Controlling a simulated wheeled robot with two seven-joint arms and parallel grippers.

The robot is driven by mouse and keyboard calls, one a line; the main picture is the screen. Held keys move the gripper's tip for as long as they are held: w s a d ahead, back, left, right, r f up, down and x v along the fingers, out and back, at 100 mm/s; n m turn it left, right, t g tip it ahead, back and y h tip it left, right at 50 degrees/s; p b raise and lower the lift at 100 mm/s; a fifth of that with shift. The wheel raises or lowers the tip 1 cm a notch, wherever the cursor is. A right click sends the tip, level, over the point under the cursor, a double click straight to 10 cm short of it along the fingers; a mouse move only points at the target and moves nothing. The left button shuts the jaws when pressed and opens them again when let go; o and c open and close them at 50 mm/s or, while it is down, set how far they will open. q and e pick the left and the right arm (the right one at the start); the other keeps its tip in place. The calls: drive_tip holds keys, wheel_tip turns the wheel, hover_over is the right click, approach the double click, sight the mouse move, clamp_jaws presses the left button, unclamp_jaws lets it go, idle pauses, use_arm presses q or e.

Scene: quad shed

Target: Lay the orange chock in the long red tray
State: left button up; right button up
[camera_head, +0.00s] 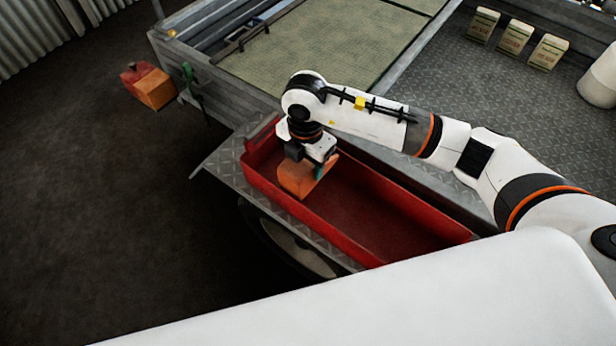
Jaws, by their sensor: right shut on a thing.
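The long red tray (370,240) sits on the metal ledge beside the trailer bed, above a wheel. My right gripper (308,163) points down over the left part of the tray. It is shut on the orange chock (300,179), which is within the tray's outline; I cannot tell whether it touches the tray floor. The rest of the tray looks empty. My left gripper is not in view.
An orange and red block (150,87) is at the trailer's left corner, near a green handle (190,76). Several small boxes (514,38) and a white cylinder (598,82) stand on the trailer bed (440,85). Dark floor (90,200) lies open at left.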

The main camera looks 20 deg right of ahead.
drive_tip(key=shift+f, duration=3.5)
drive_tip(key=shift+f, duration=0.1)
drive_tip(key=o, duration=1.2)
wheel_tip(320, 180, up, 12)
drive_tip(key=shift+r, duration=0.15)
